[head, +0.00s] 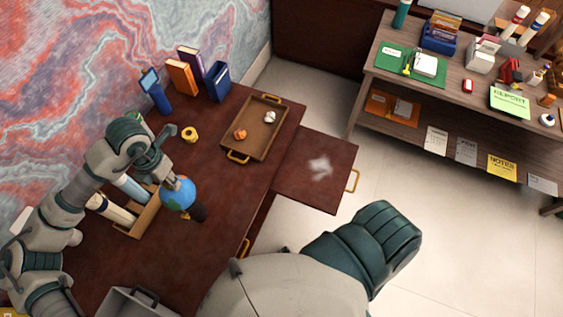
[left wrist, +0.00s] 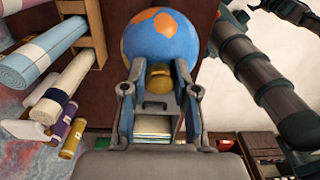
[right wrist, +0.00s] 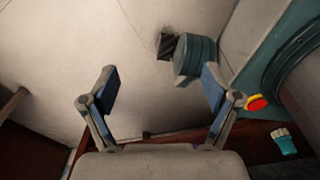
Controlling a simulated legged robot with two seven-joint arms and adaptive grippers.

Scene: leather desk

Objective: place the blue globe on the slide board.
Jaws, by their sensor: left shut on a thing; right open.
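The blue globe (head: 177,193) with orange land patches hangs in my left gripper (head: 171,181) over the left part of the desk. In the left wrist view the fingers of the left gripper (left wrist: 158,78) close around a gold part (left wrist: 158,80) just below the blue ball (left wrist: 160,38). The slide board (head: 315,172) is pulled out from the desk's right side, with a brass handle and a pale smudge on its bare top. The globe is left of it, well apart. My right gripper (right wrist: 160,92) is open and empty over the floor; the head view does not show it.
A brown tray (head: 256,143) holding an orange and a white item lies on the desk left of the slide board. A tape roll (head: 189,134), books (head: 190,70) and a holder with rolled papers (head: 138,218) stand farther left. A loaded shelf (head: 450,120) is across the floor.

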